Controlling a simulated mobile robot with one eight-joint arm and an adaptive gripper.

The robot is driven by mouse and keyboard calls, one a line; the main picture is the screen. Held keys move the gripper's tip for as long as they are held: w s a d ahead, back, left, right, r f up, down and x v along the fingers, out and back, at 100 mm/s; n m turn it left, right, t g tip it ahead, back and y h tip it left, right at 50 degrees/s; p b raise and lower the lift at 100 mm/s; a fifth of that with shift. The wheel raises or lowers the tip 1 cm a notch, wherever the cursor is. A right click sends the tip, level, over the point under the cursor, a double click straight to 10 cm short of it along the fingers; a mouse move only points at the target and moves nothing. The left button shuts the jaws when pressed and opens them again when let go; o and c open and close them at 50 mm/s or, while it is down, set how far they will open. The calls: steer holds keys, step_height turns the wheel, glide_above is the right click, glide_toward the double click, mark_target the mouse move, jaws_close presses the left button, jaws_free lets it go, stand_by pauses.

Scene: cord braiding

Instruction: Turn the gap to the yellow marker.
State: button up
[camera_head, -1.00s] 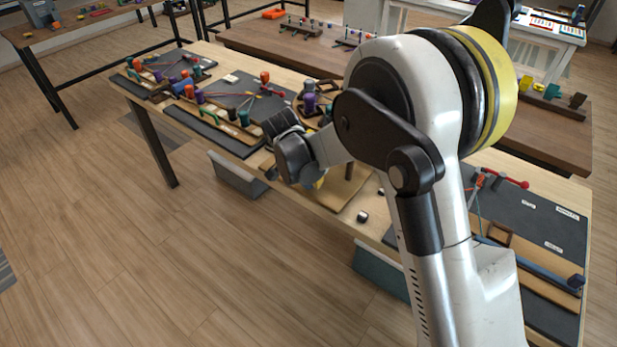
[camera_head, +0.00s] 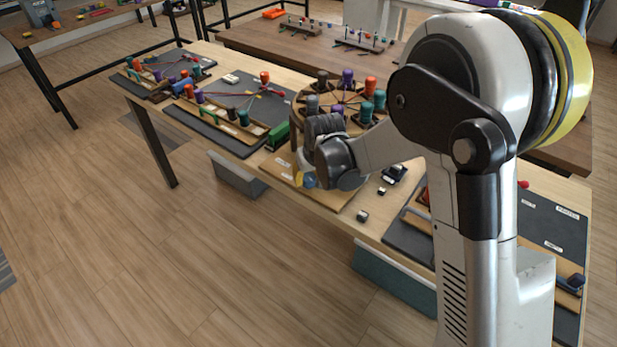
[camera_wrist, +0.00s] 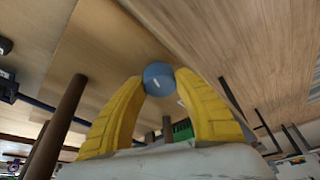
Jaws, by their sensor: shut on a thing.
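A round wooden disc (camera_head: 326,100) with dark spokes stands on the table, ringed by several grey, purple, orange and teal bobbins. My gripper (camera_head: 306,179) is at the near side of the disc, over a square wooden board. Its yellow fingers are shut on a blue round-ended piece (camera_head: 309,181). In the wrist view, the blue piece (camera_wrist: 158,78) sits between the fingertips and has a short white mark on its end. My wrist hides part of the disc's near side. I cannot make out the yellow marker or the gap.
A green block (camera_head: 278,134) lies left of the disc. Dark mats with cords and bobbins (camera_head: 222,112) lie further left. Small dark pieces (camera_head: 394,173) lie to the right of the board. A dark mat with labels (camera_head: 545,225) is at far right. The board's front is bare.

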steer(key=n+y, duration=0.1)
steer(key=n, duration=0.2)
steer(key=n+g+y, duration=0.1)
steer(key=n, duration=0.2)
steer(key=shift+n, duration=0.4)
stand_by(0.3)
steer(key=o, duration=1.2)
steer(key=shift+w+a, duration=0.1)
steer(key=shift+r, duration=0.15)
steer(key=s+d, duration=0.2)
steer(key=d, duration=0.1)
steer(key=s+d, duration=0.5)
steer(key=d, duration=0.2)
steer(key=shift+s+r, duration=0.35)
steer(key=shift+r, duration=0.05)
